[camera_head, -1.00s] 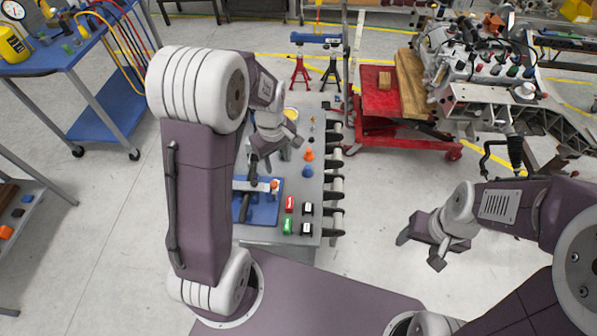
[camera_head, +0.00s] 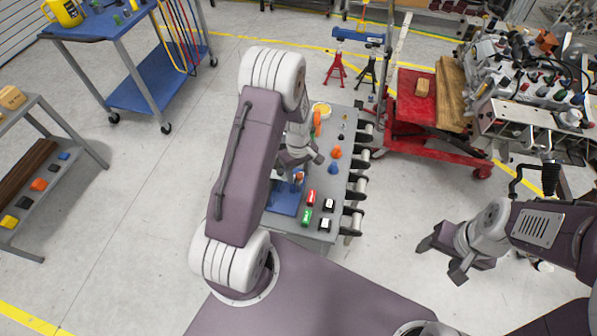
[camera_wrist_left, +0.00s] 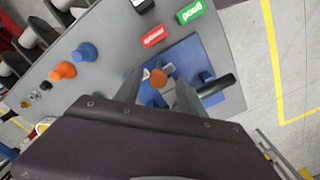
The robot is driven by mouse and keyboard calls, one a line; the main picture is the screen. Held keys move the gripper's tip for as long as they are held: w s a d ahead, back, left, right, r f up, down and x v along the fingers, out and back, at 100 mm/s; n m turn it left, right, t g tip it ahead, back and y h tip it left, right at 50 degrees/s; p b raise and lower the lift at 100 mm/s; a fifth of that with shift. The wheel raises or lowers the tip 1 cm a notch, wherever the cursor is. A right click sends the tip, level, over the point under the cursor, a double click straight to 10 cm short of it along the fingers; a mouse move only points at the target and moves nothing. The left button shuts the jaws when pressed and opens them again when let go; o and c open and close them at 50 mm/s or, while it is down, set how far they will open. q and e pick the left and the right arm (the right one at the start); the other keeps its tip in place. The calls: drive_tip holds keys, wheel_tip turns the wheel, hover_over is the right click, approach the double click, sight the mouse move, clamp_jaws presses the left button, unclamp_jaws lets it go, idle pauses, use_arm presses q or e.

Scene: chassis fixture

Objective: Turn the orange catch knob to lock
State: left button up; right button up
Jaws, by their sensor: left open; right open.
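An orange knob (camera_wrist_left: 158,77) stands on the blue plate (camera_wrist_left: 206,52) in the left wrist view. It shows between the two fingers of my left gripper (camera_wrist_left: 160,88), which is open. I cannot tell whether the fingers touch it. In the head view the knob (camera_head: 298,177) is partly visible beside my left gripper (camera_head: 300,168), and my left arm covers much of the blue plate (camera_head: 284,203). A black handle (camera_wrist_left: 216,86) lies on the plate near the right finger. My right gripper (camera_head: 441,259) is open and empty above the floor at right.
A second orange knob (camera_wrist_left: 62,70) and a blue knob (camera_wrist_left: 85,52) stand on the grey bench top (camera_head: 340,118). Red (camera_head: 310,197) and green (camera_head: 306,217) labelled blocks sit beside the plate. Black-tipped rollers line the bench's right edge. A red lift cart (camera_head: 415,110) stands behind.

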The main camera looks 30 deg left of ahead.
use_arm(q)
drive_tip(key=shift+w+d, duration=0.1)
drive_tip(key=shift+d, duration=0.05)
drive_tip(key=c, duration=0.4)
clamp_jaws()
drive_tip(key=shift+m, duration=0.3)
drive_tip(key=m, duration=0.3)
drive_tip(key=shift+w+m, duration=0.1)
drive_tip(key=shift+m, duration=0.3)
drive_tip(key=m, duration=0.4)
drive_tip(key=shift+r+m, duration=0.1)
drive_tip(key=shift+m, duration=0.2)
drive_tip(key=m, duration=0.4)
drive_tip(key=shift+w+m, duration=0.1)
drive_tip(key=shift+m, duration=2.4)
